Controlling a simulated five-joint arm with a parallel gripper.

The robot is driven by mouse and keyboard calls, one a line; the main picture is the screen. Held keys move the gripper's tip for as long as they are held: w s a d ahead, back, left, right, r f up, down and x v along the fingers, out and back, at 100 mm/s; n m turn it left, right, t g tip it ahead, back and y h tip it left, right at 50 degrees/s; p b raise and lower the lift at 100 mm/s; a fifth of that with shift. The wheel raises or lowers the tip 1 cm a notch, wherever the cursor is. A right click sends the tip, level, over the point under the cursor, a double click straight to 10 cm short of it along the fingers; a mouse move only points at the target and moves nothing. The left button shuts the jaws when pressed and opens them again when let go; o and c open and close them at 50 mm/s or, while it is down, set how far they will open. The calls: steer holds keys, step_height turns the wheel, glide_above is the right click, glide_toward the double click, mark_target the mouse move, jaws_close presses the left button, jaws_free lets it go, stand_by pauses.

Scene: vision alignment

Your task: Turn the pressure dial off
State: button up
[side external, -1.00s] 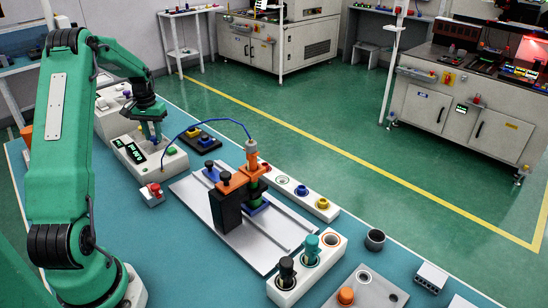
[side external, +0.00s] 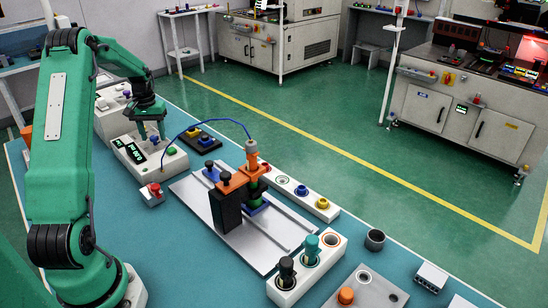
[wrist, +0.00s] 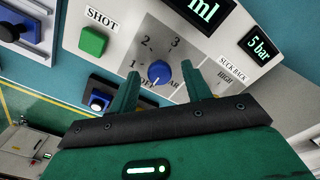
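The blue dial knob (wrist: 160,73) sits on the front of a pale control box, inside a grey scale marked 1, 2 and 3. Its white pointer mark faces the lower side, near lettering partly hidden by my fingers. My gripper (wrist: 158,66) is open, one finger on each side of the knob, with visible gaps. Whether the tips reach around it in depth is hard to tell. In the side view, my gripper (side external: 153,137) is over the control box (side external: 172,163), and the knob is small between the fingers. A display (wrist: 260,43) reads 5 bar.
A green SHOT button (wrist: 93,41) is left of the knob; a suck back label (wrist: 232,68) is at right. A red-button box (side external: 152,193) stands in front of the control box. A fixture with an orange clamp (side external: 240,178) and blue cable stands to the right.

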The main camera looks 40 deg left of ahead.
mark_target(155, 137)
steer(key=shift+r, duration=3.9)
steer(key=shift+d, duration=0.1)
steer(key=shift+w+d+r, duration=0.15)
steer(key=shift+d+r, duration=0.05)
steer(key=shift+d, duration=0.05)
steer(key=d+r+m+t, duration=0.1)
steer(key=d+r, duration=0.3)
steer(key=d, duration=0.4)
steer(key=d+r+m+t+y, duration=0.1)
steer(key=d+r+m, duration=0.15)
steer(key=d, duration=0.55)
steer(key=d+r+m+t, duration=0.1)
steer(key=d+r, duration=0.3)
steer(key=d, duration=0.3)
steer(key=s+d+m+t, duration=0.1)
steer(key=s+d+m, duration=0.1)
steer(key=s+d, duration=0.4)
steer(key=s+d+f+m+t+h, duration=0.1)
steer(key=s+d+m, duration=0.1)
steer(key=s+d, duration=0.4)
steer(key=d, duration=0.5)
steer(key=shift+s+d+f+m+t, duration=0.15)
steer(key=shift+f+m+t, duration=0.15)
steer(key=shift+m, duration=0.05)
